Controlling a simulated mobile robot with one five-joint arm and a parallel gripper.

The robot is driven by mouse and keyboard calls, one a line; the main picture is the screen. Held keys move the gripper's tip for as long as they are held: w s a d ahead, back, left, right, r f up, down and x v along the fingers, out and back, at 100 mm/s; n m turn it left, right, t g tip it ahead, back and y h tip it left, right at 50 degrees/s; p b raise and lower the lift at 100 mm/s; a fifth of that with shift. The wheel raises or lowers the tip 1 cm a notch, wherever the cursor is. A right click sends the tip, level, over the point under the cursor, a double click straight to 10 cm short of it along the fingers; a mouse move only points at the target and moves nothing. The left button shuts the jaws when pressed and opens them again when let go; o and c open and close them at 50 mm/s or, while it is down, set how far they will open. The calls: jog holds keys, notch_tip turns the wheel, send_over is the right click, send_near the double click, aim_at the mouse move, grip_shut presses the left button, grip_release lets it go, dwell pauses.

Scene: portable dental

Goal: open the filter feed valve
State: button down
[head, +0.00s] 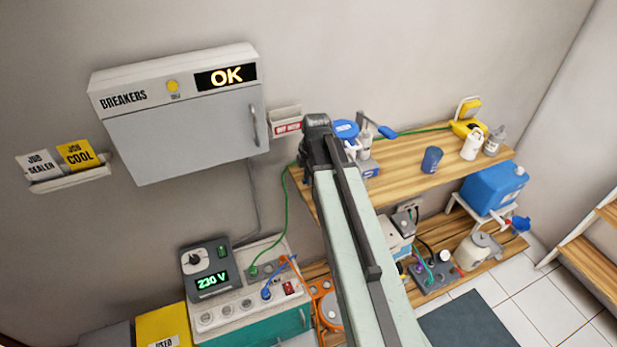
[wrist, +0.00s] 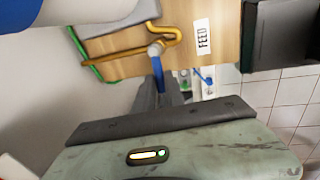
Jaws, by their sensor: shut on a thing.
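In the wrist view, the filter feed valve shows as a blue handle (wrist: 155,51) beside a bent brass-coloured pipe (wrist: 115,54). A white label reading FEED (wrist: 203,37) lies to its right on the wooden shelf. My gripper (wrist: 160,82) is shut on the blue handle, with its dark fingers at the handle's lower end. The fingers hide part of the handle, so its exact angle is hard to tell. In the head view my arm covers the fingertips and the grip, near the left end of the shelf.
The wooden shelf (head: 410,158) carries a blue cup (head: 432,159) and white bottles at the right. A blue-ended lever (head: 387,132) stands near my arm. A breaker cabinet (head: 185,125) is on the wall at left. A blue water container (head: 492,188) stands below the shelf.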

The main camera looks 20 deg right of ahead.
jog(key=shift+w, duration=0.1)
jog(key=m, duration=0.2)
jog(key=w+m, duration=0.1)
jog(key=m, duration=0.1)
jog(key=shift+w+d+h, duration=0.1)
jog(key=shift+w+h, duration=0.1)
jog(key=shift+h, duration=0.2)
jog(key=m, duration=0.1)
jog(key=w+m, duration=0.1)
jog(key=m, duration=0.2)
jog(key=shift+w+d+m+g+h, duration=0.25)
jog(key=shift+d+m+g+h, duration=0.05)
jog(key=shift+d+m+h, duration=0.1)
jog(key=m, duration=0.2)
jog(key=w+d+m, duration=0.1)
jog(key=m, duration=0.1)
jog(key=shift+g, duration=0.4)
jog(key=shift+w+d+m+g+h, duration=0.15)
jog(key=shift+d+m, duration=0.1)
jog(key=shift+m, duration=0.6)
jog(key=shift+s+d+m+g+h, duration=0.15)
jog(key=shift+d+m, duration=0.1)
jog(key=shift+m, duration=0.6)
jog(key=c, duration=1.4)
grip_release()
jog(key=shift+w, duration=0.1)
